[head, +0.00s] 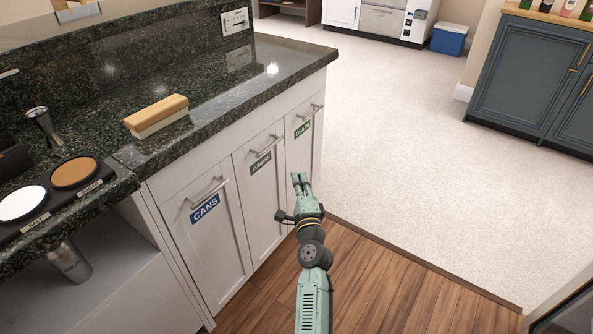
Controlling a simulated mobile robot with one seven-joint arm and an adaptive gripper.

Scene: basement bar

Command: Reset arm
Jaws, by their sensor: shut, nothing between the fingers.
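My gripper (301,179) is at the end of my green arm (314,290), which reaches up from the bottom of the head view. Its fingers point away from me, in front of the white cabinet doors. The gripper is shut and empty. It appears near the door with the green label (303,129); I cannot tell how far it is from the door.
White doors with bar handles line the left, one labelled CANS (205,208). The granite counter (230,90) above holds a brush (157,115) and a tray with round inserts (45,222). A dark blue cabinet (525,75) stands right.

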